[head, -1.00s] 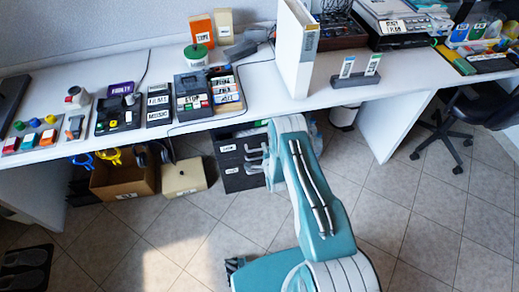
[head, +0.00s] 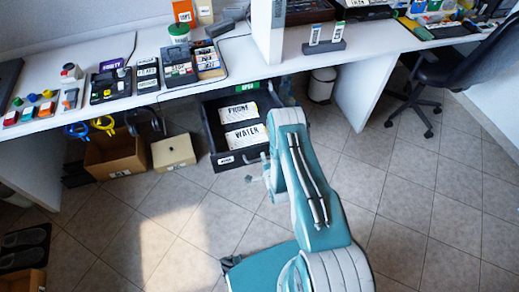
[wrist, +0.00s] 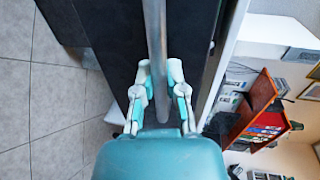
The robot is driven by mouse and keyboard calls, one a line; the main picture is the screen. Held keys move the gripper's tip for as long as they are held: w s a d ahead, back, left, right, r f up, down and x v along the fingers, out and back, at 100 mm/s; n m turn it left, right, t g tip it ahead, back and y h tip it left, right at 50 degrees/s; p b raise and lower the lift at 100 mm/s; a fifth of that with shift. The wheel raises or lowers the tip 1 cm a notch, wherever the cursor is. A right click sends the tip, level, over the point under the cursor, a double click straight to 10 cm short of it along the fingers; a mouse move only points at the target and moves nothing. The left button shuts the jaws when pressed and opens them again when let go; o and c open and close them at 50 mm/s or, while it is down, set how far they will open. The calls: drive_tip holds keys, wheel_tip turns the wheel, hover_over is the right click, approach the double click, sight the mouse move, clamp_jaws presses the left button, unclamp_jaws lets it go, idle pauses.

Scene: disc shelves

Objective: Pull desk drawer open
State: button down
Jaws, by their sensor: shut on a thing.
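The black desk drawer (head: 238,160) stands pulled out from under the white desk in the head view. White cards marked PHONE (head: 239,112) and WATER (head: 246,136) lie inside it. In the wrist view, the grey handle bar (wrist: 155,35) runs between the two fingers of my gripper (wrist: 160,84), which is shut on it. The dark drawer front (wrist: 110,40) lies behind the fingers. In the head view my teal arm covers the right part of the drawer, and the fingers are hard to make out.
A cardboard box (head: 116,158) and a beige box (head: 173,152) stand on the floor left of the drawer. A white bin (head: 321,84) and the desk's side panel (head: 364,97) are to the right. The tiled floor before the drawer is mostly clear.

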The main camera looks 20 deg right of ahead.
drive_tip(key=f+v, duration=0.1)
drive_tip(key=v, duration=0.6)
drive_tip(key=shift+s+f, duration=0.25)
drive_tip(key=shift+f, duration=0.25)
drive_tip(key=c, duration=0.7)
unclamp_jaws()
drive_tip(key=shift+r, duration=0.1)
drive_tip(key=shift+w, duration=0.1)
drive_tip(key=v, duration=1.2)
drive_tip(key=shift+a, duration=0.1)
